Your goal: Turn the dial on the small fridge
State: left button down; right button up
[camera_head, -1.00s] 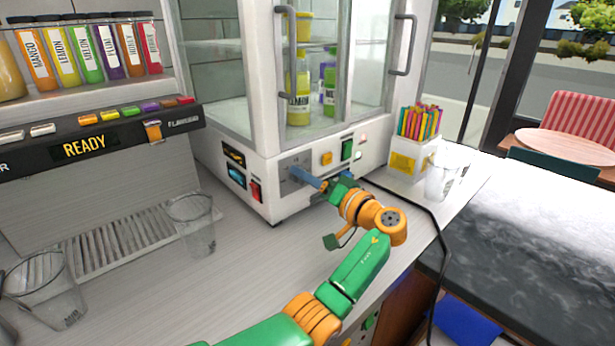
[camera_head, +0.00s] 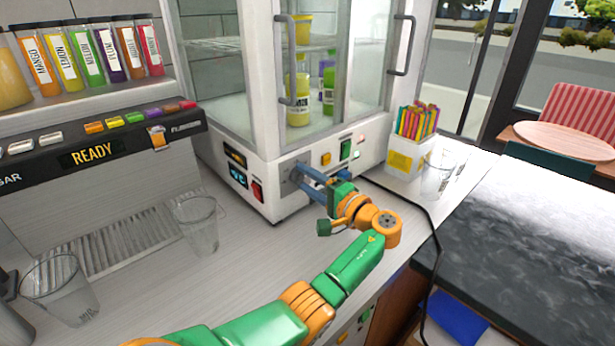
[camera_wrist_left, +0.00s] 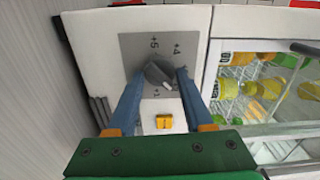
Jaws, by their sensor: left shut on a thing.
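The small fridge (camera_head: 268,150) is white with glass doors and stands on the counter. Its grey dial (camera_wrist_left: 159,74) sits on a grey plate marked with numbers, including +5 and +4, in the left wrist view. My left gripper (camera_head: 299,174) reaches the fridge's lower front panel. Its two blue fingers (camera_wrist_left: 155,85) are on either side of the dial and shut on it. In the head view the fingers mostly hide the dial. My right gripper is not in view.
A yellow button (camera_wrist_left: 164,121) is close to the dial. Clear cups (camera_head: 197,224) stand at left. A black cable (camera_head: 437,230) runs over the counter edge.

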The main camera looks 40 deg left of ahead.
pick_arm(q)
jog(key=shift+m, duration=0.3)
jog(key=shift+c, duration=1.5)
grip_release()
jog(key=shift+a, duration=0.1)
jog(key=d+b, duration=0.2)
jog(key=d, duration=0.5)
jog(key=shift+s+b, duration=0.3)
jog(key=shift+s, duration=0.05)
